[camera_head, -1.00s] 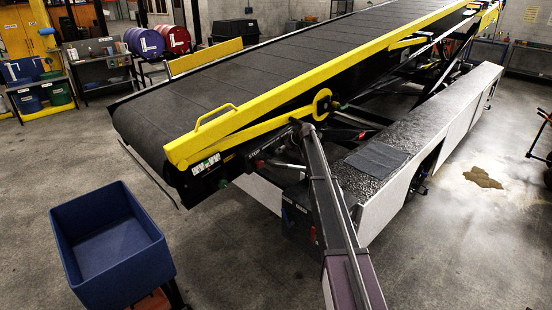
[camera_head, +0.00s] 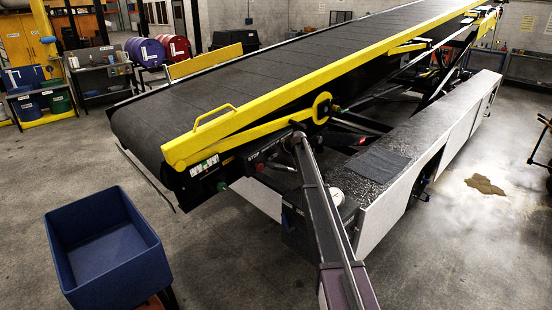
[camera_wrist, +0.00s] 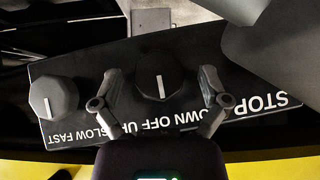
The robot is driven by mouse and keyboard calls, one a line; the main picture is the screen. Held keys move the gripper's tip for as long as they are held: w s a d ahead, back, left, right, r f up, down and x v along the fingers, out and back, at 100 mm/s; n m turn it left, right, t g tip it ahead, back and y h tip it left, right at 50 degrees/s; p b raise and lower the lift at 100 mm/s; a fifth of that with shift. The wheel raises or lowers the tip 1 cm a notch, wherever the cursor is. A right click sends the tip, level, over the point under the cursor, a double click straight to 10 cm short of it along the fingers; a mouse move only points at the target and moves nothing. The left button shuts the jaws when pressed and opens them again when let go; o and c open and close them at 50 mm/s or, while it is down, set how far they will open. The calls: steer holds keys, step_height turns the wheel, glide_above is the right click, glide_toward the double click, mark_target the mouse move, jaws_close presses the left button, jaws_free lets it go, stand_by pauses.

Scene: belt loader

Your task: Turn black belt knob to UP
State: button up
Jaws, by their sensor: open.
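The black belt knob (camera_wrist: 158,68) sits on the dark control panel (camera_wrist: 85,75) in the wrist view. Its white line points toward the OFF label, between DOWN and UP; the lettering is upside down here. My gripper (camera_wrist: 160,82) is open, with one finger on each side of the knob. I cannot tell whether the fingers touch it. In the head view, my arm reaches the panel at the side of the belt loader (camera_head: 250,85), and the knob is too small or hidden to make out.
A second, grey knob (camera_wrist: 54,98) marked SLOW FAST is left of my gripper in the wrist view. A yellow rail (camera_head: 290,90) runs along the loader above the panel. A blue bin (camera_head: 108,250) stands at front left. Bare floor lies between.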

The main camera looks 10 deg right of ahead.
steer(key=c, duration=1.1)
steer(key=shift+a, duration=0.1)
